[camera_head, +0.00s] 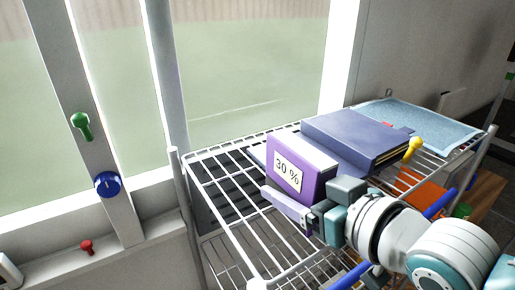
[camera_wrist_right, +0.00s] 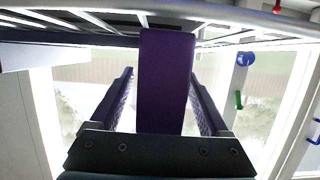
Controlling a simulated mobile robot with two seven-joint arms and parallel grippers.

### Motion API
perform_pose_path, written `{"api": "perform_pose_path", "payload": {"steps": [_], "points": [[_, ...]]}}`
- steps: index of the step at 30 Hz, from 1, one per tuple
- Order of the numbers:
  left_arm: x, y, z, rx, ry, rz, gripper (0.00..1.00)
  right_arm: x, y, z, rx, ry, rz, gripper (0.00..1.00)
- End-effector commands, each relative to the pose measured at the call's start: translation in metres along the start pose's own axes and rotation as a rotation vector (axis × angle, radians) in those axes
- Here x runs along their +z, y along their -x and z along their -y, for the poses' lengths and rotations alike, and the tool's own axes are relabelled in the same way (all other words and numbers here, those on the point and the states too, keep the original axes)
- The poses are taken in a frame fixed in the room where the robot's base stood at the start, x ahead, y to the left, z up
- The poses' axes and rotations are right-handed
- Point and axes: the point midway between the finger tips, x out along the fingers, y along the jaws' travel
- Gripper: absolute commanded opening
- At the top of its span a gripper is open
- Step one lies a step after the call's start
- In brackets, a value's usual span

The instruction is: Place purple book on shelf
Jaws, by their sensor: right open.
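The purple book (camera_head: 302,168), a thick block with a white "30 %" label, stands upright on the white wire shelf (camera_head: 236,209). In the right wrist view the purple book (camera_wrist_right: 165,80) rises between the two fingers of my right gripper (camera_wrist_right: 161,76), with a visible gap on each side. In the head view my right gripper (camera_head: 285,190) reaches in from the right; its near finger lies along the book's front and the far finger is hidden. The jaws are open. My left gripper is not in view.
A large dark blue book (camera_head: 350,137) lies right behind the purple one. A yellow pin (camera_head: 412,147) and a light blue cloth (camera_head: 420,125) are farther right. An orange object (camera_head: 420,188) sits lower down. The shelf's front left wires are bare, beside the window frame.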

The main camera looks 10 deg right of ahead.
Motion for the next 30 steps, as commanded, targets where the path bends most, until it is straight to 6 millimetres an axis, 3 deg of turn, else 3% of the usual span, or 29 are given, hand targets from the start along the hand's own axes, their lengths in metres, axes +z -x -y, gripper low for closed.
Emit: {"api": "perform_pose_path", "payload": {"steps": [3,24,30], "points": [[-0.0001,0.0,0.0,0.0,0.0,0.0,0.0,0.0001,0.0003,0.0,0.0,0.0,0.0,0.78],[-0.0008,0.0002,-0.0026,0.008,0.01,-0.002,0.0,0.0004,0.0006,-0.0003,0.0,0.0,0.001,0.0],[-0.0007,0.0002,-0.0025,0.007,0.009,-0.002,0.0,0.0004,0.0006,-0.0002,0.0,0.0,0.001,0.0]]}}
